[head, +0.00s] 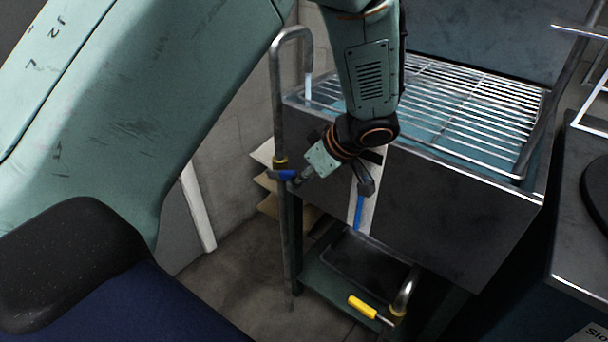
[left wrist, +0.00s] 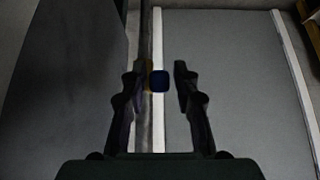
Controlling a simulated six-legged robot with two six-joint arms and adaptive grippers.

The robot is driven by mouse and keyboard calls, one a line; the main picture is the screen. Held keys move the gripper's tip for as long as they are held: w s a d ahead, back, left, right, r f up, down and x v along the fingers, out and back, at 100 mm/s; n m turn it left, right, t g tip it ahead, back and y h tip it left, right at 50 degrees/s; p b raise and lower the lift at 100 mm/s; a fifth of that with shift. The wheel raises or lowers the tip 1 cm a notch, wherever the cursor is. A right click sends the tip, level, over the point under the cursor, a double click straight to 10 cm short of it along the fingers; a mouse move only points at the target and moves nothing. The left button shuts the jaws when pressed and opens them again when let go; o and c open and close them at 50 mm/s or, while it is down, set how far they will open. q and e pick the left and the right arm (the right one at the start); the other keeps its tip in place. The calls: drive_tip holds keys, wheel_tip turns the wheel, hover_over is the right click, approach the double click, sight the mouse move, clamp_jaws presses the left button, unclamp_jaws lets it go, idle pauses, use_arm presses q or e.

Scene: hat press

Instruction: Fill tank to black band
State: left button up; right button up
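The water pipe (head: 278,110) rises at the tank's left corner and bends over its rim. A pale streak, perhaps water, shows below its spout. A blue valve handle (head: 281,175) sits on the pipe. It also shows in the left wrist view as a dark blue block (left wrist: 159,81). My left gripper (head: 298,180) is beside this handle; its fingers are open, one on each side, with gaps visible. The tank (head: 460,205) has a pale gauge strip with a blue column (head: 358,212) on its front. My wrist hides the strip's upper part; I cannot make out the black band. My right gripper is out of view.
A wire rack (head: 470,105) covers the tank top. Below are a dark tray (head: 365,262) and a bent pipe with a yellow handle (head: 362,307). A wall stands behind the pipe at left. A dark counter (head: 575,230) stands at right.

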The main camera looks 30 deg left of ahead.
use_arm(q)
drive_tip(key=shift+o, duration=0.9)
drive_tip(key=shift+r, duration=0.15)
wheel_tip(320, 180, up, 10)
drive_tip(key=shift+f, duration=0.1)
drive_tip(key=shift+d, duration=0.1)
